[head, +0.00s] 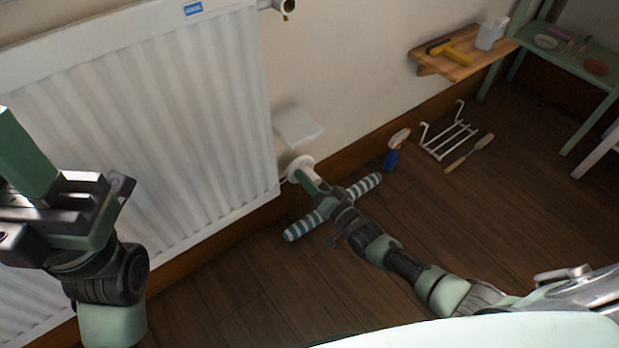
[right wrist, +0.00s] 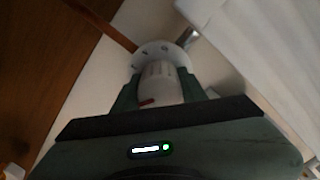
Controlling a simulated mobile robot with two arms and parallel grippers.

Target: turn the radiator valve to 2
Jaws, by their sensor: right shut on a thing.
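The radiator valve (head: 303,166) is a white knob at the lower right corner of the white radiator (head: 170,120). In the right wrist view the valve (right wrist: 158,82) shows a ribbed body, a short red mark and a pale round disc with small marks behind it. My right gripper (head: 312,181) is shut on the valve, with a green finger on each side of it in the right wrist view (right wrist: 160,97). I cannot read which number the mark stands at. My left gripper (head: 28,160) is in front of the radiator at the left, and its fingertip gap is not clear.
A striped roll (head: 300,228) lies on the floor under my right arm. A small white ledge (head: 297,126) is above the valve. A wooden shelf (head: 462,60) is on the wall.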

